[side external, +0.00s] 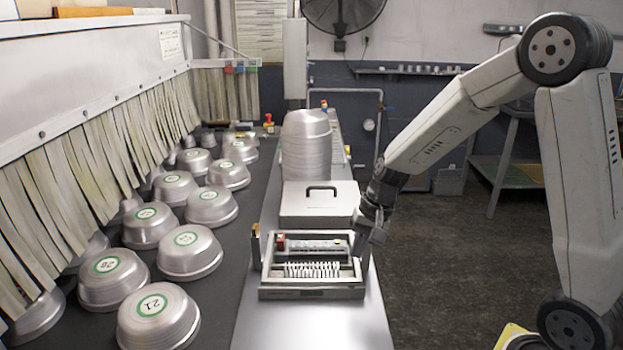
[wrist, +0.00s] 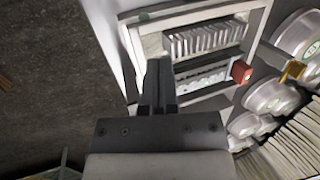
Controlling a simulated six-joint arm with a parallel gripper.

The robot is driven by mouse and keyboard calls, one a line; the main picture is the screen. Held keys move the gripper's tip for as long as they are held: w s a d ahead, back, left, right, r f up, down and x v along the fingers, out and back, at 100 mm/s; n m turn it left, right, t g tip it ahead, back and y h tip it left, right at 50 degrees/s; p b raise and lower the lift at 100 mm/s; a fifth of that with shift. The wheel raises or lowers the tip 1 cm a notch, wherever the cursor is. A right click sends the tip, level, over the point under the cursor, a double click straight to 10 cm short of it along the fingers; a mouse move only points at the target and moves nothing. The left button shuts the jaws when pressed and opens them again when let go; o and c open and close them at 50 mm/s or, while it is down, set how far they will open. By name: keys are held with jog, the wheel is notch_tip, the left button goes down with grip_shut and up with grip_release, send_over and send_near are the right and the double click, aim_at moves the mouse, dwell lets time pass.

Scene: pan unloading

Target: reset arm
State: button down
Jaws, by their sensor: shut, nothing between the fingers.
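My gripper (side external: 365,244) is shut and empty. In the side view it hangs at the right edge of the metal tray box (side external: 312,293), near the counter's right side. In the wrist view my gripper (wrist: 157,68) points up the picture, its fingers together, overlapping the near edge of the tray box (wrist: 138,47). I cannot tell whether the fingers touch the box. The box holds a row of white upright pieces (side external: 312,270) and a small red block (side external: 281,242).
Several upturned metal pans with green numbered labels (side external: 158,317) stand on the dark belt at left, beside hanging strips (side external: 80,170). A lidded case with a black handle (side external: 318,208) and a tall pan stack (side external: 306,145) stand behind the box. Floor at right (side external: 450,260) is clear.

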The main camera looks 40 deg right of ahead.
jog(key=s+a+n+h, duration=0.3)
jog(key=s+n, duration=0.5)
jog(key=s, duration=0.1)
jog(key=shift+s+a+f+n+t, duration=0.35)
jog(key=shift+f+n+t, duration=0.05)
jog(key=shift+f, duration=0.05)
dwell(0.3)
